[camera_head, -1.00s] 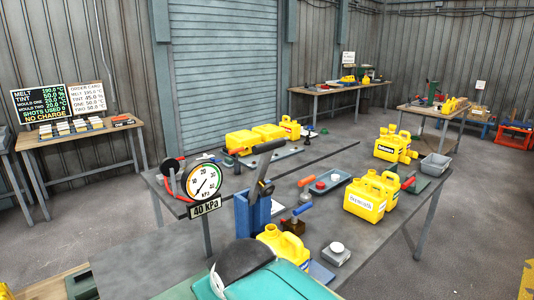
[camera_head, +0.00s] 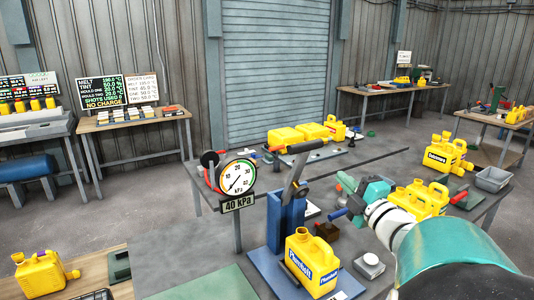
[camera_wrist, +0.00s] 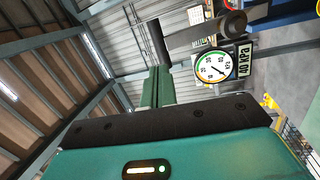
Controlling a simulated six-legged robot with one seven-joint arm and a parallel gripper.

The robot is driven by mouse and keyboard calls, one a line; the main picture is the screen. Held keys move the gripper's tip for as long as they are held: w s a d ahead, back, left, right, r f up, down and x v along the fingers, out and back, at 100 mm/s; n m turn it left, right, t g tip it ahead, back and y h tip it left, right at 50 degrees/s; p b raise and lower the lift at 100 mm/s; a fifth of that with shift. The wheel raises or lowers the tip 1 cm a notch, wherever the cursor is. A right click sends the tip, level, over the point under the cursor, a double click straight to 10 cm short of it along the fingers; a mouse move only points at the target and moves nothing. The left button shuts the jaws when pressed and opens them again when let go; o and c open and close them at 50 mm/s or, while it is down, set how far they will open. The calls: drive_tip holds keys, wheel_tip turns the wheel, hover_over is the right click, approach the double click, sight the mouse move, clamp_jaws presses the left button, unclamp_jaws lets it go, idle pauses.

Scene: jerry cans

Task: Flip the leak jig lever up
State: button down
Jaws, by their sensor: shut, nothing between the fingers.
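The leak jig is a blue post (camera_head: 287,222) on a blue base, in the middle of the head view. Its lever (camera_head: 293,180) is a grey bar that leans up and right from the post and ends in a black grip (camera_head: 305,146). A yellow jerry can (camera_head: 312,262) stands upright on the base, in front of the post. My gripper (camera_head: 343,182) is shut and empty, to the right of the lever, and looks apart from it. The wrist view shows the shut green fingers (camera_wrist: 157,88), with a grey bar and black grip, apparently the lever, beyond at upper right.
A pressure gauge (camera_head: 237,176) with a 40 kPa sign (camera_head: 238,203) stands left of the post. More yellow cans (camera_head: 420,198) are beside my arm on the right. A white-capped grey block (camera_head: 370,264) lies right of the jig. The table's left front is fairly clear.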

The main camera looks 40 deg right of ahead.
drive_tip(key=s+d+n+y, duration=0.1)
drive_tip(key=s+n+y, duration=0.1)
approach(310, 149)
drive_tip(key=w, duration=0.6)
drive_tip(key=shift+w+d+r, duration=0.35)
